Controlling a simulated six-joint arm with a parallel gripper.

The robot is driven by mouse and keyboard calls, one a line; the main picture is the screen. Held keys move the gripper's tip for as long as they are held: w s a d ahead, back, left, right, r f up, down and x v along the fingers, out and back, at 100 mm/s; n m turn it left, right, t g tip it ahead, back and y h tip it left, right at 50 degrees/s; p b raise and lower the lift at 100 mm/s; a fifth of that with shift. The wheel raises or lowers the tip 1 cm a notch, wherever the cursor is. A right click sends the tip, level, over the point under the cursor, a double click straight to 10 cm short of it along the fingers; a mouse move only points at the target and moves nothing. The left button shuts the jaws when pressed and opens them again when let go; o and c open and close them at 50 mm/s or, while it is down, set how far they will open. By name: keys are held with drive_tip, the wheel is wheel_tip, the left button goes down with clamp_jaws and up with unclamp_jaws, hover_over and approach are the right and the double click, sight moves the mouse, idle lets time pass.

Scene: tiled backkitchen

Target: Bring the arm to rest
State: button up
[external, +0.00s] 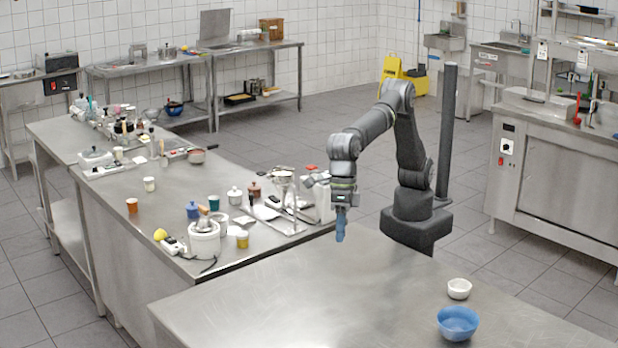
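My gripper (341,231) points down at the far edge of the front steel table, above its surface. Its fingers show as a narrow blue shape, too small to tell whether they are open or shut or whether something blue is between them. My arm is bent, with its elbow raised. A blue bowl (458,325) stands upright on the table at the front right. A small white bowl (459,288) stands just behind it. Both bowls are well apart from my gripper.
The front steel table (300,300) is bare apart from the bowls. A second steel table to the left holds a white pot (205,240), a yellow cup (242,239), an orange cup (132,205) and several other items. A dark upright post (447,130) stands beside my arm.

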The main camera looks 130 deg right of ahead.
drive_tip(key=w+d+m+h, duration=0.1)
drive_tip(key=d+m, duration=0.2)
drive_tip(key=d, duration=1.2)
drive_tip(key=w+d+m, duration=0.2)
drive_tip(key=d+m, duration=0.2)
drive_tip(key=d, duration=1.1)
drive_tip(key=shift+w+t+h, duration=0.25)
drive_tip(key=shift+t+h, duration=0.05)
drive_tip(key=shift+h, duration=0.1)
